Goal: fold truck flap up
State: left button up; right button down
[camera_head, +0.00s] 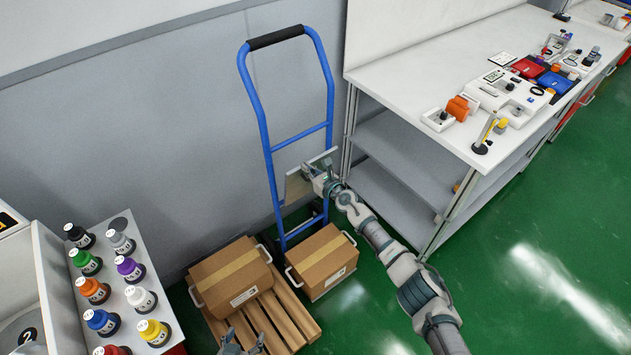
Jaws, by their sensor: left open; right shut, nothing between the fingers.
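The blue hand truck (255,90) stands upright against the grey wall, with a black grip on top. Its flap, a thin grey plate (296,188), appears raised and tilted at mid-height beside the frame. My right gripper (316,166) is shut with nothing held, right at the flap's right side; whether it touches the plate I cannot tell. My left gripper (241,343) is open and empty at the bottom edge, over the front of the pallet, partly cut off.
A carton (232,275) sits on a wooden pallet (285,318). Another carton (322,262) stands at the truck's foot. A white shelved bench (420,50) is close to the right. A rack of coloured bottles (140,250) is at the left. Green floor is clear at lower right.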

aim_at(292, 151)
jog(key=x, duration=0.1)
jog(key=b+x, duration=0.2)
jog(key=shift+w+r, duration=0.1)
jog(key=shift+r, duration=0.15)
jog(key=shift+w+a+r+b, duration=0.15)
jog(key=shift+w+a+b, duration=0.2)
jog(key=shift+w+b, duration=0.2)
jog(key=shift+w+a+r+b, duration=0.2)
jog(key=shift+w+a+b, duration=0.2)
jog(key=shift+b, duration=0.1)
pick_arm(q)
jog(key=w+d+r+t+h, duration=0.3)
jog(key=w+r+t, duration=0.2)
jog(key=r+t, duration=0.5)
jog(key=shift+w+d+r, duration=0.15)
jog(key=shift+w+r, duration=0.25)
jog(key=shift+r, duration=0.45)
pick_arm(e)
jog(key=shift+w+r, duration=0.25)
pick_arm(q)
jog(key=shift+f, duration=0.1)
pick_arm(e)
jog(key=shift+f, duration=0.1)
